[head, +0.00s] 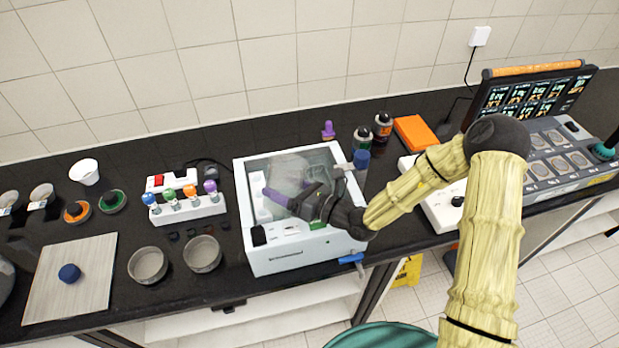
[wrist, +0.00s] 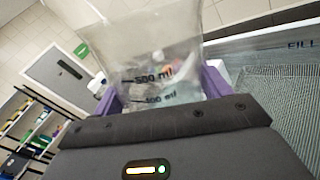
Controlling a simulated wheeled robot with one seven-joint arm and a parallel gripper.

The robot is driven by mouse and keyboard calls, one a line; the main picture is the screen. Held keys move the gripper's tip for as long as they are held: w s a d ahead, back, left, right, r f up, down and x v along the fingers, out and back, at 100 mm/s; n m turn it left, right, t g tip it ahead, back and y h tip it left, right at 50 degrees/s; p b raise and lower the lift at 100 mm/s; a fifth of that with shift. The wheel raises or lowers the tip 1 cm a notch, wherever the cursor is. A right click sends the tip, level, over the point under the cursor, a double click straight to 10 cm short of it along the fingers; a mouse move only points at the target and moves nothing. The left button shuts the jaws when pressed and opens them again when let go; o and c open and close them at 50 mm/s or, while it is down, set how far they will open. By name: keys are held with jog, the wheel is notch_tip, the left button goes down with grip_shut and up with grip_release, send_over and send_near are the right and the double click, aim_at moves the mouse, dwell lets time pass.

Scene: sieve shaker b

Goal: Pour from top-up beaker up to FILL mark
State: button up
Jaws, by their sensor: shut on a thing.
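My gripper (head: 287,190) is shut on a clear beaker (head: 289,168), held over the open tank of the white bath (head: 283,264). In the wrist view, my gripper's purple fingers (wrist: 160,92) sit on either side of the beaker (wrist: 150,45), which shows 500 ml and 400 ml marks. The FILL mark (wrist: 301,45) shows on the tank wall at the right edge of the wrist view. I cannot make out the liquid level in the beaker or the tank, nor a pouring stream.
A rack with colored knobs (head: 187,210) stands left of the bath, with two grey bowls (head: 148,265) in front of it. Dark bottles (head: 382,126) and an orange box (head: 415,136) stand behind right. A blue tap (head: 351,259) sticks out at the bath's front.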

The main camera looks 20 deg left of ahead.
aim_at(277, 177)
jog(key=shift+s+r+n, duration=0.1)
jog(key=shift+s+n, duration=0.1)
jog(key=shift+n, duration=0.3)
jog(key=shift+s+a+f+n+b, duration=0.2)
jog(key=shift+s+f+n+b, duration=0.2)
jog(key=shift+f+n+b, duration=0.45)
jog(key=shift+s+r+n+b, duration=0.15)
jog(key=shift+r+n+b, duration=0.05)
jog(key=shift+n+b, duration=0.1)
jog(key=shift+s+r+n, duration=0.2)
jog(key=shift+r+n, duration=0.2)
jog(key=shift+n, duration=0.45)
jog(key=shift+w, duration=0.1)
notch_tip(277, 177, up, 6)
jog(key=p, duration=0.4)
jog(key=shift+a+r+p, duration=0.1)
jog(key=shift+p, duration=0.2)
